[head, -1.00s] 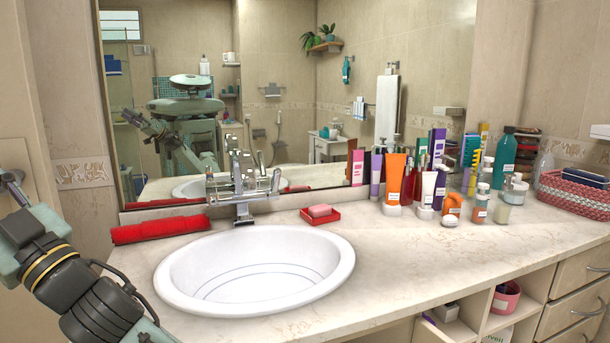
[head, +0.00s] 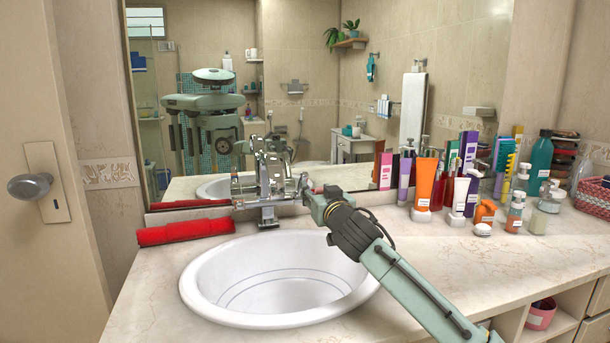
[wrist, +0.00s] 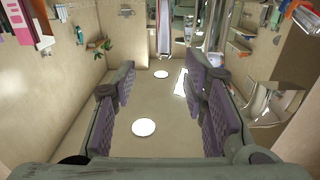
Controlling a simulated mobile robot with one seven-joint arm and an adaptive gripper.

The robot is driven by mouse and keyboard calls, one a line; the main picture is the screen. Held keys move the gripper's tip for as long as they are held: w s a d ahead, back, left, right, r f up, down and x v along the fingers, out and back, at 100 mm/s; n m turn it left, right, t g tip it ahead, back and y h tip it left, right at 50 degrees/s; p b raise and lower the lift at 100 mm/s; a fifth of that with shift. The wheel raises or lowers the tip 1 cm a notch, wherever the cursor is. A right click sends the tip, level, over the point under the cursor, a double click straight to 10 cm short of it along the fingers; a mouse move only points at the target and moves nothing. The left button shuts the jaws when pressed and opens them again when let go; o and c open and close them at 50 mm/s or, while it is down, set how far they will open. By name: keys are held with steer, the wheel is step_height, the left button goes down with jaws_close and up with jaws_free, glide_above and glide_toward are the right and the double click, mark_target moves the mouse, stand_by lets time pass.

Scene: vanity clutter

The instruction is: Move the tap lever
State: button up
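The chrome tap (head: 268,205) stands behind the white basin (head: 205,305), in front of the mirror. Its lever cannot be clearly told apart from the other chrome parts and their reflection in the head view. My gripper (head: 306,188) is just right of the tap's upper part, with my arm reaching in from the lower right. In the wrist view my gripper (wrist: 161,88) is open, its purple-padded fingers well apart with nothing held between them. Whether it touches the tap cannot be told.
A rolled red towel (head: 186,231) lies left of the tap. Tubes and bottles, including an orange tube (head: 425,182), crowd the counter at right. The mirror (head: 300,60) rises close behind the tap. A door knob (head: 30,187) is at far left.

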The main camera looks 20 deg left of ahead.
mark_target(305, 179)
steer(key=p+x, duration=0.3)
steer(key=x, duration=0.7)
steer(key=shift+a+r+p, duration=0.15)
steer(key=shift+a+p, duration=0.2)
steer(key=shift+p, duration=0.05)
steer(key=shift+w+a, duration=0.3)
steer(key=shift+w, duration=0.25)
steer(key=shift+c, duration=0.4)
jaws_close()
